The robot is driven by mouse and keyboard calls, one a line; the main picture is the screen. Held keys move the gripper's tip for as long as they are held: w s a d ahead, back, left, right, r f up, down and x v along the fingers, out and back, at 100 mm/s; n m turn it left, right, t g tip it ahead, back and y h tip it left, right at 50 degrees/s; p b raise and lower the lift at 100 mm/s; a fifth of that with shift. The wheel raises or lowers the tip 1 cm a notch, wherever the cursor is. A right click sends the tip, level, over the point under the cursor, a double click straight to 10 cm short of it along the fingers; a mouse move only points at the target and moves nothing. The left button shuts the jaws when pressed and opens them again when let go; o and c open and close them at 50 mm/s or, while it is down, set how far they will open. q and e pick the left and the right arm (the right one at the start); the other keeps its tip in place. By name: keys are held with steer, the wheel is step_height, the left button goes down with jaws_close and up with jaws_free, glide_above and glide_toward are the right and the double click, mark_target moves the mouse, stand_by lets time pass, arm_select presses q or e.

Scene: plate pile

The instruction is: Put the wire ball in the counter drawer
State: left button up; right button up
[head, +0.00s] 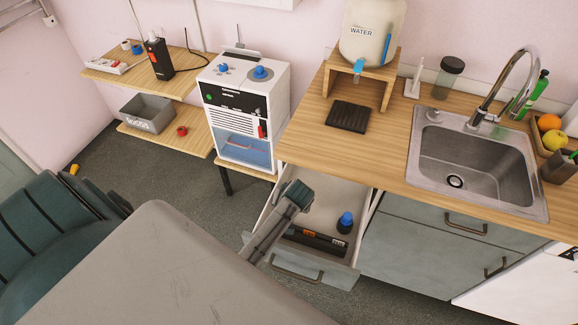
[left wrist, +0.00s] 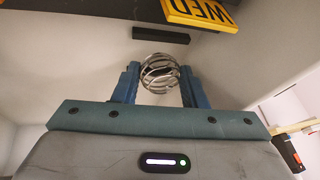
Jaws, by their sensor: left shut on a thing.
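The wire ball (left wrist: 160,73), a cage of silvery metal loops, sits between the two blue fingers of my left gripper (left wrist: 160,88) in the left wrist view. The fingers are shut on it from both sides. In the head view my left gripper (head: 295,192) is over the rear left part of the open counter drawer (head: 349,262), and the ball is hidden. The pale drawer interior surrounds the gripper in the left wrist view. I cannot tell whether the ball touches the drawer floor. My right gripper is not in view.
In the drawer, a long black item with orange labels (head: 318,240) lies near the front, and a dark blue bottle (head: 345,222) stands at right. The wooden counter (head: 300,130) edge is just behind the drawer. A white cabinet unit (head: 241,105) stands at left.

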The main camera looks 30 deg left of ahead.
arm_select(q)
steer(key=shift+f, duration=0.35)
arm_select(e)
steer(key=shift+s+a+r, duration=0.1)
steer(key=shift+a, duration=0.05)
arm_select(q)
steer(key=shift+f, duration=0.1)
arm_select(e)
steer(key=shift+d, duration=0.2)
arm_select(q)
steer(key=o, duration=0.8)
steer(key=shift+c, duration=0.2)
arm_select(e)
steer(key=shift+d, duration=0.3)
arm_select(q)
steer(key=shift+r, duration=0.2)
steer(key=b+v, duration=0.2)
steer(key=v, duration=1)
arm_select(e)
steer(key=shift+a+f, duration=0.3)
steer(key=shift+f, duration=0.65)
